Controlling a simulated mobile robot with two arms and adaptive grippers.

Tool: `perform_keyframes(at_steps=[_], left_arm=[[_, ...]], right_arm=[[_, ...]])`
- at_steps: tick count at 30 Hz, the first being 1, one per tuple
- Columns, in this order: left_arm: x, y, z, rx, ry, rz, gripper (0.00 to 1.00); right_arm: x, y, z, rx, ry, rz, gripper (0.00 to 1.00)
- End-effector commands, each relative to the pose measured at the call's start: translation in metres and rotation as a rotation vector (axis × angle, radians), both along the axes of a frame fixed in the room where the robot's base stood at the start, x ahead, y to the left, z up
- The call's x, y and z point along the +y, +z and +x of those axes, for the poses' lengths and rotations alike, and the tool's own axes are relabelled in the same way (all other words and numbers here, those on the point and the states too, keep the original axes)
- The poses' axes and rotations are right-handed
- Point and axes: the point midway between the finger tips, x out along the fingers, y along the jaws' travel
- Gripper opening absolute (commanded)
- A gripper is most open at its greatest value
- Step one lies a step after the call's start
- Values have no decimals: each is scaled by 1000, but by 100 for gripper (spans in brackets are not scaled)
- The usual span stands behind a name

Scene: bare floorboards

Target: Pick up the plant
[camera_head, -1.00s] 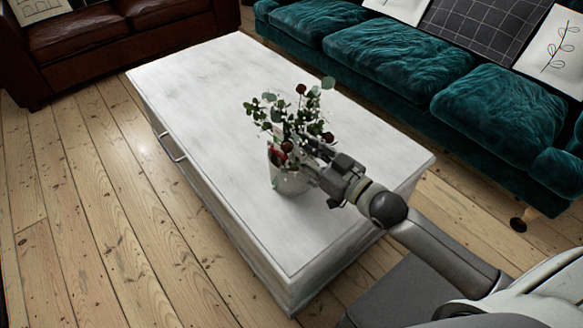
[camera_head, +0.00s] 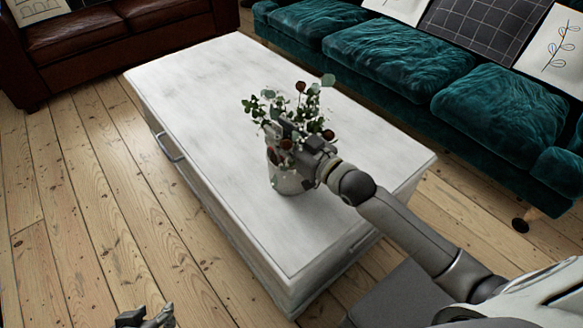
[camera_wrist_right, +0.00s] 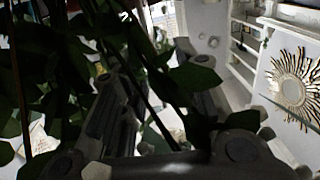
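The plant (camera_head: 313,103) has green leaves and dark red blooms in a pale, shiny vase (camera_head: 286,181). It stands upright on the white coffee table (camera_head: 215,105). My right gripper (camera_head: 282,138) is at the stems just above the vase rim and hides part of them. In the right wrist view, dark leaves and stems (camera_wrist_right: 60,70) cover the left side. The right gripper's fingers (camera_wrist_right: 155,110) are apart there, with stems showing between and around them. My left gripper (camera_head: 146,318) shows only partly at the bottom edge, far from the plant.
A teal sofa (camera_head: 395,55) runs behind the table, and a brown leather sofa (camera_head: 110,40) stands at the upper left. The table top is otherwise clear. Bare floorboards (camera_head: 75,200) lie to the left.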

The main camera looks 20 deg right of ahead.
Motion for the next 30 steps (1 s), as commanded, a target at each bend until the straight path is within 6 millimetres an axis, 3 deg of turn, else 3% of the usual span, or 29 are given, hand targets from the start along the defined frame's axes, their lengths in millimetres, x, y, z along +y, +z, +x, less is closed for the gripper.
perform_keyframes(at_steps=[3,10,30], left_arm=[[0,0,0,1,0,0,40],[0,0,0,1,0,0,40],[0,1,0,2,0,0,40]], right_arm=[[0,0,0,1,0,0,29],[0,0,0,1,0,0,0],[0,6,0,-13,1,2,0]])
